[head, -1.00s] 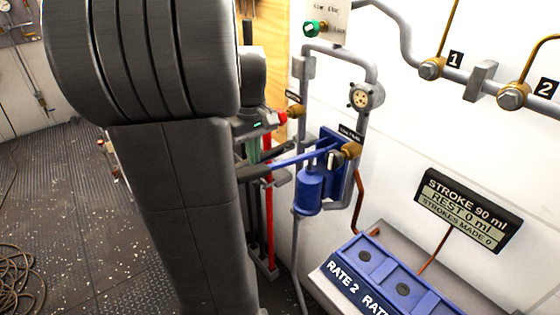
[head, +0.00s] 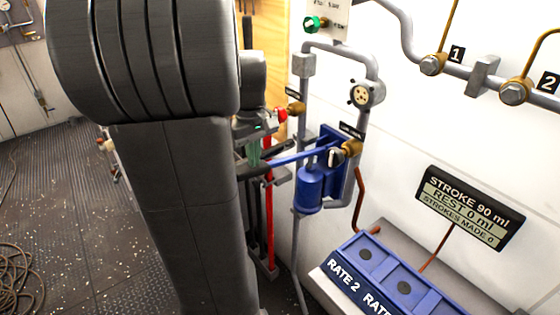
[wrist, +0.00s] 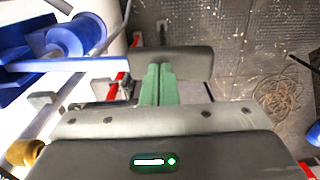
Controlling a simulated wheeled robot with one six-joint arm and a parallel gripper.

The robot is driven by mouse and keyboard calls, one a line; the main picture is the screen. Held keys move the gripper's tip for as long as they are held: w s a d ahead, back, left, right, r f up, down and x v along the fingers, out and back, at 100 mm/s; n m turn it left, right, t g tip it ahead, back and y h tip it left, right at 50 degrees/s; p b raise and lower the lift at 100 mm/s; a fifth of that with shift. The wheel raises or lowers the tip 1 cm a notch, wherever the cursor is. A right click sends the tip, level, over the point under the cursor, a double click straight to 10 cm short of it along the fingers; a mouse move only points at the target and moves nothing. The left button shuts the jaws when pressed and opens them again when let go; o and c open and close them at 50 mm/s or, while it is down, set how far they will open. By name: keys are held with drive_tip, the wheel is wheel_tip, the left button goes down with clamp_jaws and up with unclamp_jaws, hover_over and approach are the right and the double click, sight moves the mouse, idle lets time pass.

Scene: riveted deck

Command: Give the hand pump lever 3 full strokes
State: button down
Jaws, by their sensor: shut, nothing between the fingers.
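The hand pump (head: 311,188) is a blue cylinder on a blue wall bracket in the head view. Its blue lever (head: 290,158) slants slightly down to the left and ends in a dark grip, which shows in the wrist view (wrist: 195,64). My gripper (head: 254,155) is at the grip end, partly hidden behind my arm. In the wrist view its green fingers (wrist: 157,82) are shut together, with their tips overlapping the grip. I cannot tell whether they touch it. The display (head: 468,208) reads stroke 90 ml, rest 0 ml, strokes made 0.
Grey pipes with a round gauge-like fitting (head: 365,94) and brass fittings (head: 351,147) stand close to the pump. A red upright bar (head: 269,220) is below the lever. A blue tray marked RATE 2 (head: 345,281) is at lower right. A coiled hose (head: 18,278) lies on the floor.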

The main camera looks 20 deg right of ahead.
drive_tip(key=shift+f+b, duration=3)
drive_tip(key=shift+f, duration=2.2)
wheel_tip(320, 180, up, 12)
drive_tip(key=p, duration=1)
drive_tip(key=shift+r+p, duration=0.1)
drive_tip(key=shift+p, duration=0.2)
drive_tip(key=shift+f, duration=0.2)
drive_tip(key=shift+f+b, duration=3.95)
drive_tip(key=shift+f, duration=1.95)
wheel_tip(320, 180, up, 12)
drive_tip(key=p, duration=1)
drive_tip(key=shift+r, duration=0.1)
